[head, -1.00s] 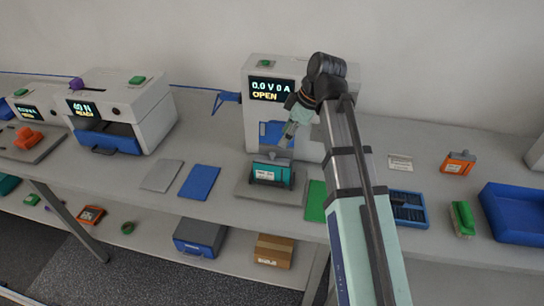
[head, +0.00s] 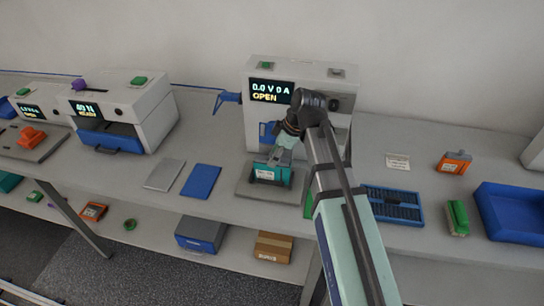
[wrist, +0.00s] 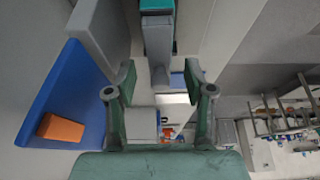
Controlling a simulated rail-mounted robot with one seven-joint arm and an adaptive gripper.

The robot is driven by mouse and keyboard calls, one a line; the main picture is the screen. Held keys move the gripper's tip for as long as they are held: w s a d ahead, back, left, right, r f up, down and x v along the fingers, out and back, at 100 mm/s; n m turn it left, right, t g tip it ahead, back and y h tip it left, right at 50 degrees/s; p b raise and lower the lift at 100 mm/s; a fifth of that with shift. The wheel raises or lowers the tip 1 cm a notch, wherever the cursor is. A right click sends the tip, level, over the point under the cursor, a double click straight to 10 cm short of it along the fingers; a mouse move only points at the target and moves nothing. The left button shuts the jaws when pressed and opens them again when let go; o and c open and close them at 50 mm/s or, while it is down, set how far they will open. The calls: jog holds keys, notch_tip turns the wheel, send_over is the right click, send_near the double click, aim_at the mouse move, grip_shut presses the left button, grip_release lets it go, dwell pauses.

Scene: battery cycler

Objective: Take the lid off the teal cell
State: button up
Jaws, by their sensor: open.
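The teal cell (head: 268,174) stands upright on a grey plate (head: 246,188) in front of the cycler, with a white label on its front. Its grey top is partly hidden by my gripper (head: 283,154), which is right over the cell. In the wrist view my gripper (wrist: 160,76) has its two fingers apart. A grey piece (wrist: 157,38) with teal at its upper edge lies ahead, between the line of the fingers. I cannot tell whether the fingers touch the lid.
A blue mat (head: 201,180) and a grey mat (head: 164,174) lie left. A blue tray (head: 515,212), orange cell (head: 455,162) and green block (head: 458,217) are right.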

jog(key=shift+a+f, duration=0.1)
jog(key=shift+f, duration=0.15)
jog(key=c, duration=0.9)
jog(key=shift+c, duration=0.2)
jog(key=shift+r, duration=0.15)
